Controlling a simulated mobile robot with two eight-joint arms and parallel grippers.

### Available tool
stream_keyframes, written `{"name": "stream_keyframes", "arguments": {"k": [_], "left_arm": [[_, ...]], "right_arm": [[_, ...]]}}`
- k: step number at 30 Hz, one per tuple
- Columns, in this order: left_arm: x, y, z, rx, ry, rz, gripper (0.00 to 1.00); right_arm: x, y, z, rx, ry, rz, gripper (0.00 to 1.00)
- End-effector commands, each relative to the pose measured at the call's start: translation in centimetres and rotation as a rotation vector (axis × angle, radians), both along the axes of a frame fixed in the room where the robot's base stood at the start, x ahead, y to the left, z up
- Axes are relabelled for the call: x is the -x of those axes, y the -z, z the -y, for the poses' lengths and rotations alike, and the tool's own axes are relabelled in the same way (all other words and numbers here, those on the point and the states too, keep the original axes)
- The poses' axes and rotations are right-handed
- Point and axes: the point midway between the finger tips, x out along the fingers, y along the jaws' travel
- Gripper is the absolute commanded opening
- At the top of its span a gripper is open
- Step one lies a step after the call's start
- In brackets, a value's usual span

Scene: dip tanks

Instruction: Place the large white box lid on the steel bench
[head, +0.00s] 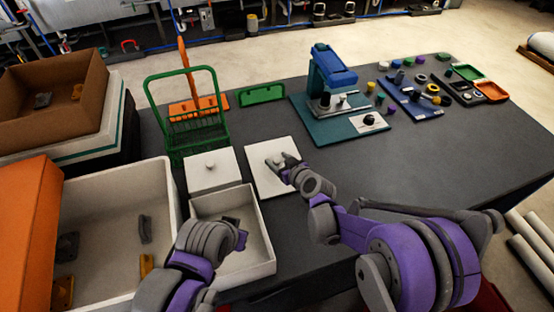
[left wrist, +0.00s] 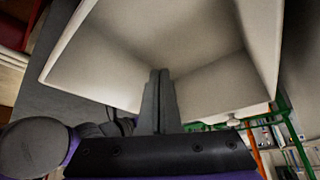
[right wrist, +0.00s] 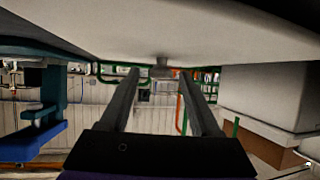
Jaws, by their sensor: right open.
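A large flat white lid (head: 271,184) with a small knob lies level on the dark bench (head: 350,190), right of the white boxes. My right gripper (head: 285,164) is open at the lid's knob. In the right wrist view its fingers (right wrist: 160,80) are apart, with the knob (right wrist: 162,68) between and just beyond their tips, and the pale lid (right wrist: 160,25) fills the top. My left gripper (head: 241,233) is over the open white box (head: 262,268). In the left wrist view its fingers (left wrist: 158,75) are together against the box interior, with nothing visible between them.
A smaller white box with a knobbed lid (head: 208,178) stands left of the large lid. A green wire basket (head: 190,140), a blue press (head: 333,75) and small parts trays stand behind. A big white bin (head: 120,190) is at left.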

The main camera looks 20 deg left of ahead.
Motion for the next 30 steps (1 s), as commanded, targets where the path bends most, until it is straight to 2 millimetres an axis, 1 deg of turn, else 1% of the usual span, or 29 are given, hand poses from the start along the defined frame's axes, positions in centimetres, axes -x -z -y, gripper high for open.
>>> {"name": "stream_keyframes", "arguments": {"k": [9,15,19,28,30], "left_arm": [[0.0,0.1,0.0,0.000,0.000,-0.001,0.00],[0.0,-0.1,0.0,0.000,0.000,0.001,0.00],[0.0,-0.1,0.0,0.000,0.000,0.001,0.00],[0.0,-0.1,0.0,0.000,0.000,0.001,0.00],[0.0,-0.1,0.0,0.000,0.000,0.001,0.00]], "right_arm": [[4.2,-2.8,4.3,-0.001,0.002,-0.001,0.64],[6.2,-4.2,6.3,0.001,0.000,-0.001,0.64],[6.8,-4.6,6.9,0.001,0.000,-0.001,0.64],[7.0,-4.7,7.2,0.001,0.002,-0.003,0.64],[7.4,-5.0,7.8,0.007,0.010,-0.017,0.64]]}}
